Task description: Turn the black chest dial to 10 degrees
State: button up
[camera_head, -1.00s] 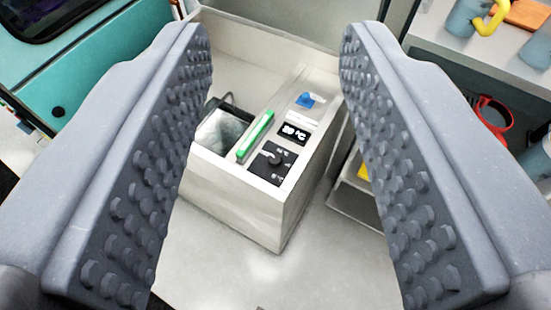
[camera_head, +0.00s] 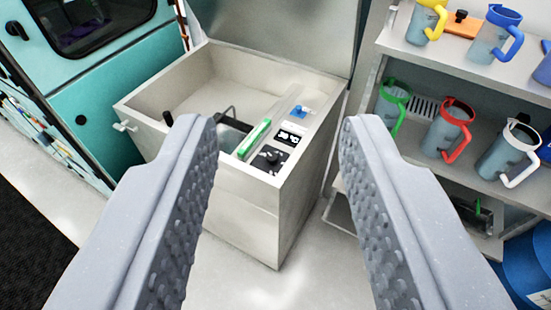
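The white chest (camera_head: 238,200) stands ahead with its lid raised. On the right part of its top is a control strip. The black dial (camera_head: 271,156) sits on a black panel at the near end of that strip. Behind it are a small display (camera_head: 290,138), too blurred to read, and a blue knob (camera_head: 299,111). My gripper (camera_head: 278,122) is wide open and empty, its two grey studded fingers left and right of the strip in the picture. The dial shows between them, apart from both fingers. The dial's setting is too small to tell.
A green bar (camera_head: 255,139) lies left of the strip, beside a dark basket (camera_head: 233,133) in the chest. A shelf (camera_head: 418,60) on the right holds several jugs, including a red-handled one (camera_head: 449,127). A teal cabinet (camera_head: 105,100) stands left. Floor in front is clear.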

aim_at(271, 157)
jog(key=z, duration=0.35)
jog(key=i, duration=1.3)
jog(key=u, duration=0.6)
